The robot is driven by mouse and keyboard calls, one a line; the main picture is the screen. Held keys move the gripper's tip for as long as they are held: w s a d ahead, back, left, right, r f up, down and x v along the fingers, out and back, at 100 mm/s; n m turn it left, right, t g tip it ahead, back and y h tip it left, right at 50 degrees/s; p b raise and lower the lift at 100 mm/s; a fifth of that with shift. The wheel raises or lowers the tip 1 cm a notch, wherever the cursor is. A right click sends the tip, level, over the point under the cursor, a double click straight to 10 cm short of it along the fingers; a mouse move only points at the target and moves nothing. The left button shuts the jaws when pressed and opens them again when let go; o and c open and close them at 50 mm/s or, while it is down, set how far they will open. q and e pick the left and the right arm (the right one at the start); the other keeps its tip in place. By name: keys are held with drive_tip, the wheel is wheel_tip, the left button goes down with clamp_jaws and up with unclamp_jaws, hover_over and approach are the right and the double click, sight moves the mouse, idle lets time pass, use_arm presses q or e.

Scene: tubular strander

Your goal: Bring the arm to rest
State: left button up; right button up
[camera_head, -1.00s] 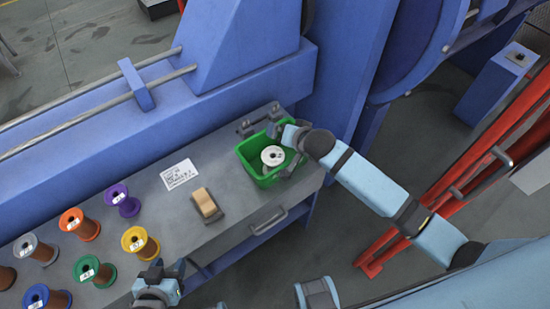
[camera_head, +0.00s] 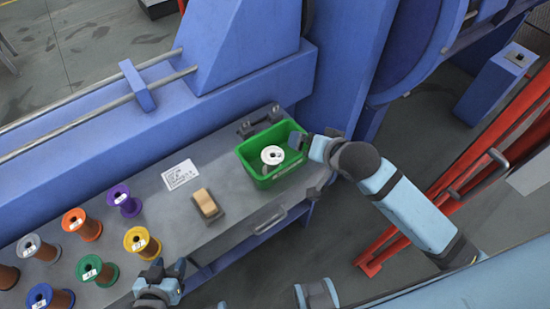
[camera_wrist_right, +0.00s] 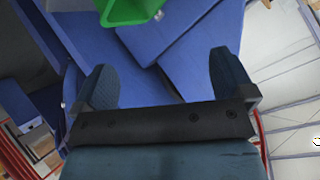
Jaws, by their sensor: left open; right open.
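My right arm (camera_head: 408,207) comes in from the right in the head view. Its gripper (camera_head: 306,163) is at the right edge of the green bin (camera_head: 265,181), by the table's corner. In the right wrist view the gripper (camera_wrist_right: 163,82) is open, with nothing between its fingers, and a corner of the green bin (camera_wrist_right: 133,10) shows at the top. A white spool (camera_head: 272,155) sits in the bin, apart from the gripper. My left gripper (camera_head: 167,268) is open and empty at the table's front edge, near the yellow spool (camera_head: 140,241).
Several coloured spools, among them an orange one (camera_head: 82,225) and a purple one (camera_head: 124,200), stand on the grey table (camera_head: 170,215). A tan-topped block (camera_head: 206,203) and a label card (camera_head: 180,174) lie mid-table. Red rails (camera_head: 470,190) stand at the right, with open floor before them.

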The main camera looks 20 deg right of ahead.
idle(0.4)
drive_tip(key=s+a+f+n, duration=0.2)
drive_tip(key=s+f+n, duration=0.5)
drive_tip(key=s+f, duration=0.85)
wheel_tip(320, 180, up, 11)
drive_tip(key=p, duration=1.2)
drive_tip(key=shift+w+d+n+t+y, duration=0.2)
drive_tip(key=shift+w+n+t+y, duration=0.1)
drive_tip(key=shift+t, duration=0.1)
